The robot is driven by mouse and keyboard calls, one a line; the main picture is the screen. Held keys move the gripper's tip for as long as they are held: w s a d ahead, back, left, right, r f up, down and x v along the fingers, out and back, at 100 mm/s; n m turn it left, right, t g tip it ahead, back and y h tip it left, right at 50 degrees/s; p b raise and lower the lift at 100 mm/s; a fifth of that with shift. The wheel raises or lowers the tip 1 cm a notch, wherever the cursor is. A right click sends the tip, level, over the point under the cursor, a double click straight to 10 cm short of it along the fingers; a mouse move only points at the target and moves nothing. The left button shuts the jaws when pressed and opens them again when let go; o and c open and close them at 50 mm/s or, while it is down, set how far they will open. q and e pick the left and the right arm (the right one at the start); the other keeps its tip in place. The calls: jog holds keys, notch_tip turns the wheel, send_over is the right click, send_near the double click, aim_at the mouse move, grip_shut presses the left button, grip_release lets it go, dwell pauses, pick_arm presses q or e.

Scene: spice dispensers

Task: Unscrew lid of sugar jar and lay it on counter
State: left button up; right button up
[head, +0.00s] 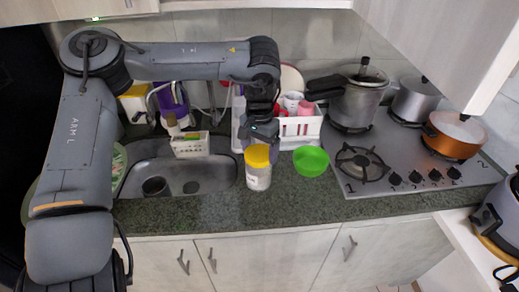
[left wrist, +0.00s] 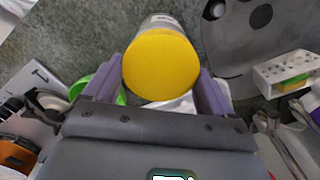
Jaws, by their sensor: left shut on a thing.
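The sugar jar (head: 258,178) is a clear jar with pale contents and a yellow lid (head: 257,156). It stands upright on the counter's front part, just right of the sink. My left gripper (head: 260,140) comes down from above onto the lid. In the left wrist view the round yellow lid (left wrist: 161,65) sits between the two fingers of my left gripper (left wrist: 158,78), which is shut on it. The lid is still on the jar, and the jar body (left wrist: 163,22) shows behind it. My right gripper is not in view.
A green bowl (head: 311,160) stands close right of the jar. The sink (head: 215,160) is to the left. A white rack (head: 300,130) with cups stands behind. The stove (head: 420,150) with pots is to the right. Bare counter (head: 290,200) lies in front.

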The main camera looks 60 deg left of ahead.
pick_arm(q)
jog(key=shift+f+n+b, duration=0.1)
jog(key=shift+n+b, duration=0.8)
jog(key=shift+n, duration=0.1)
jog(key=n+b, duration=0.3)
jog(key=n, duration=0.1)
jog(key=shift+n, duration=0.3)
jog(key=b, duration=0.4)
jog(key=shift+a+f+n, duration=0.1)
jog(key=shift+a+n, duration=0.05)
jog(key=shift+n, duration=0.15)
jog(key=shift+b, duration=1.25)
jog(key=n+b, duration=0.1)
jog(key=b, duration=0.3)
jog(key=shift+s+n, duration=0.1)
jog(key=shift+n, duration=0.2)
jog(key=shift+b, duration=0.55)
jog(key=shift+r, duration=0.2)
jog(key=o, duration=0.9)
